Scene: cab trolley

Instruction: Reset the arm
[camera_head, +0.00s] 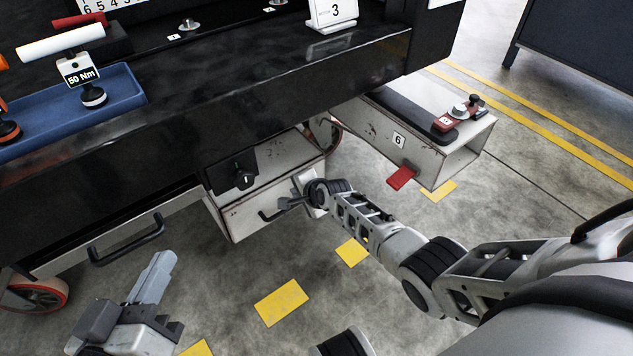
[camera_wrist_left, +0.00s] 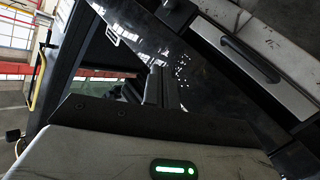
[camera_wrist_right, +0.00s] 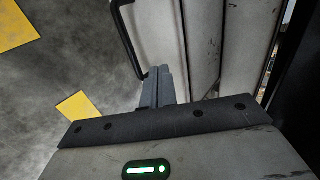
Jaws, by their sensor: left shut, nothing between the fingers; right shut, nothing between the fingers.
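My left gripper (camera_head: 152,278) is at the lower left of the head view, in front of the trolley and below the long drawer handle (camera_head: 127,238). It is shut and empty. Its fingers also show in the left wrist view (camera_wrist_left: 156,88). My right gripper (camera_head: 285,203) is at the middle of the head view, close to the handle (camera_head: 268,214) of the lower white drawer (camera_head: 275,194). It is shut and empty. In the right wrist view its fingers (camera_wrist_right: 160,88) point at the white drawer fronts, near a dark handle (camera_wrist_right: 130,38). I cannot tell whether they touch.
The black trolley top (camera_head: 290,80) carries a blue tray (camera_head: 120,88) with a "50 Nm" tool (camera_head: 80,72). A white box marked 6 (camera_head: 440,150) with a red tab (camera_head: 401,178) juts out at right. Yellow floor patches (camera_head: 281,302) mark the otherwise open floor in front.

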